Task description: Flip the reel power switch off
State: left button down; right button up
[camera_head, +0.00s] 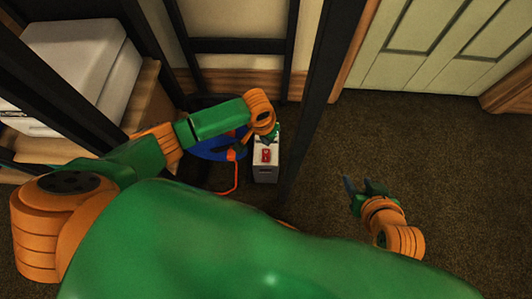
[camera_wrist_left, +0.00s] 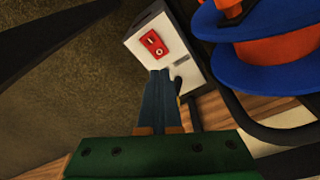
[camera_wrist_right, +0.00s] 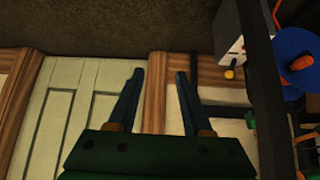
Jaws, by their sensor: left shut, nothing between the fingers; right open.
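A pale box (camera_head: 265,174) with a red power switch (camera_head: 266,155) on its face stands beside the blue reel (camera_head: 213,153). In the left wrist view the red rocker switch (camera_wrist_left: 154,44) carries white marks, and the blue-and-orange reel (camera_wrist_left: 265,52) is to its right. My left gripper (camera_head: 268,137) is at the box's far end. Its shut, empty fingers (camera_wrist_left: 161,74) point at the box face just below the switch; I cannot tell whether they touch it. My right gripper (camera_head: 364,186) is open and empty, right of the box, as the right wrist view (camera_wrist_right: 159,75) also shows.
A dark upright post (camera_head: 318,95) stands just right of the box. A white case (camera_head: 75,62) sits on a wooden shelf at left. An orange cord (camera_head: 235,178) hangs from the reel. Carpet (camera_head: 450,170) is clear at right, before a pale door (camera_head: 445,45).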

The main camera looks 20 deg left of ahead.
jog(key=s+d+f+g+h+p, duration=0.1)
jog(key=s+f+g, duration=0.3)
jog(key=s, duration=0.4)
jog(key=shift+d+g, duration=0.4)
jog(key=shift+d, duration=0.15)
jog(key=shift+w+f, duration=0.1)
